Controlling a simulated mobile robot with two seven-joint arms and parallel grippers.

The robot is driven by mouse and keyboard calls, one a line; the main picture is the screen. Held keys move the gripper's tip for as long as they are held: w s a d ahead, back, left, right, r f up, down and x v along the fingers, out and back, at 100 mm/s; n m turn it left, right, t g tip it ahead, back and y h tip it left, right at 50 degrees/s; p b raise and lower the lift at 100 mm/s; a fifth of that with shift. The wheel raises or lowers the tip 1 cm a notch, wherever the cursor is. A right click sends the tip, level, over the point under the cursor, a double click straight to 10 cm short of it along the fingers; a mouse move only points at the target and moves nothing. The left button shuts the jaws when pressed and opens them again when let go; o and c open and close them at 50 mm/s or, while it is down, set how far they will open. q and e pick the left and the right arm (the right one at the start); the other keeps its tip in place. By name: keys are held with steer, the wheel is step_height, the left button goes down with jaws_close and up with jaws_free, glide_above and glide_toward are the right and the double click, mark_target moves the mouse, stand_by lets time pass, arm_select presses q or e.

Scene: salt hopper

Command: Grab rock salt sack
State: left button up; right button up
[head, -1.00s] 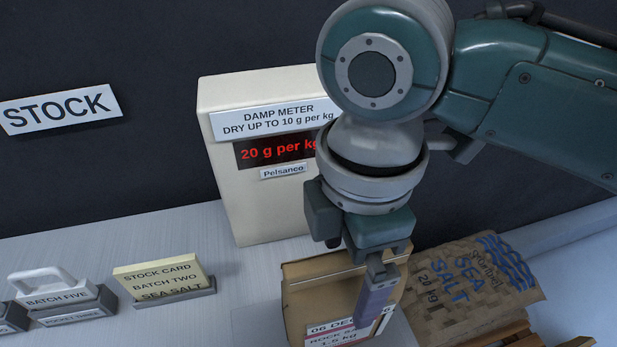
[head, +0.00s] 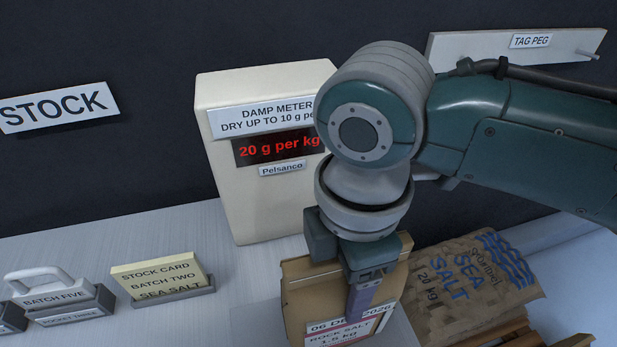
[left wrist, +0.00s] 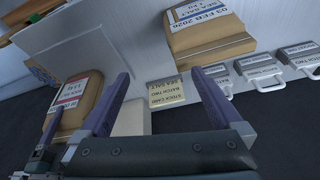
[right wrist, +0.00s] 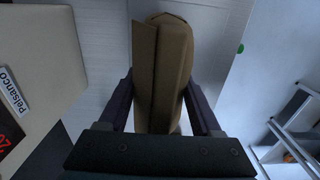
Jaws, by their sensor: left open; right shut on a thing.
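In the right wrist view, the sack (right wrist: 160,75) lies between both fingers. In the left wrist view, the sack (left wrist: 84,98) shows at left. My left gripper (left wrist: 160,100) is open and empty there; it is outside the head view.
The meter reads 20 g per kg. A sea salt sack (head: 465,285) lies at right by wooden slats. Another sea salt sack (left wrist: 205,28) shows in the left wrist view. A tag peg (head: 588,54) is on the wall.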

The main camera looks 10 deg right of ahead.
jaws_close()
steer(key=shift+r, duration=0.1)
stand_by(0.4)
steer(key=shift+r, duration=0.1)
